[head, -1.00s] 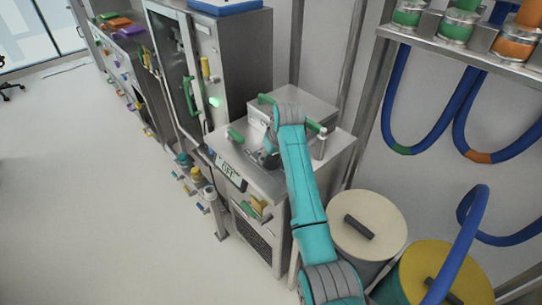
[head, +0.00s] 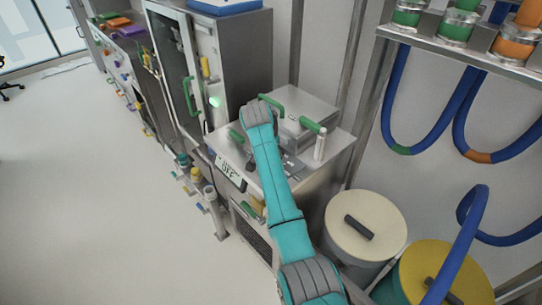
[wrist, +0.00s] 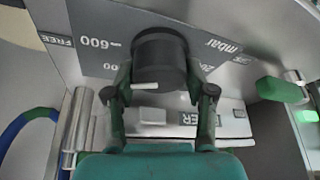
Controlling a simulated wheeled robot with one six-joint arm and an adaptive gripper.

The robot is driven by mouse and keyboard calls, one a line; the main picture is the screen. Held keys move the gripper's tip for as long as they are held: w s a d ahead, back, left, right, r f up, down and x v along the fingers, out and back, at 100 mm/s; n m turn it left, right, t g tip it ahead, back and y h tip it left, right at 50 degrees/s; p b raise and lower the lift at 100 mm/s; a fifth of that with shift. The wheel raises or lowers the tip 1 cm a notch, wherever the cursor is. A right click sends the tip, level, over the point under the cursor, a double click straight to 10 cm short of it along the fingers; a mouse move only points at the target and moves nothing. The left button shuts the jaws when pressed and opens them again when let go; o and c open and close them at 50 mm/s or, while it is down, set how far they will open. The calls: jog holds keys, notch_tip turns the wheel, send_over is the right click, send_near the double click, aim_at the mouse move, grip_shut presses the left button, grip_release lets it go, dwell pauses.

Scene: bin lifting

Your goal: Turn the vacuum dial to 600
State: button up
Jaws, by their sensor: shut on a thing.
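The vacuum dial (wrist: 160,50) is a dark round knob on a grey panel in the wrist view. The label "600" (wrist: 94,42) is printed to its left and "mbar" (wrist: 222,45) to its right. Part of another number shows by the right finger. A short white bar lies across the near side of the knob; I cannot tell if it is the dial's pointer. My gripper (wrist: 163,76) has its two dark green fingers on either side of the knob, shut on it. In the head view my arm hides most of the gripper and the dial.
A white-topped drum (head: 385,220) and a yellow-topped drum (head: 470,270) stand at the right. Blue hoses (head: 410,125) hang above them.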

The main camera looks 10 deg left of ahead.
jog(key=shift+m+g+h, duration=0.3)
jog(key=shift+m+h, duration=0.2)
jog(key=shift+m, duration=1)
jog(key=o, duration=1.2)
jog(key=shift+c, duration=0.2)
jog(key=v, duration=1.2)
jog(key=shift+a, duration=0.1)
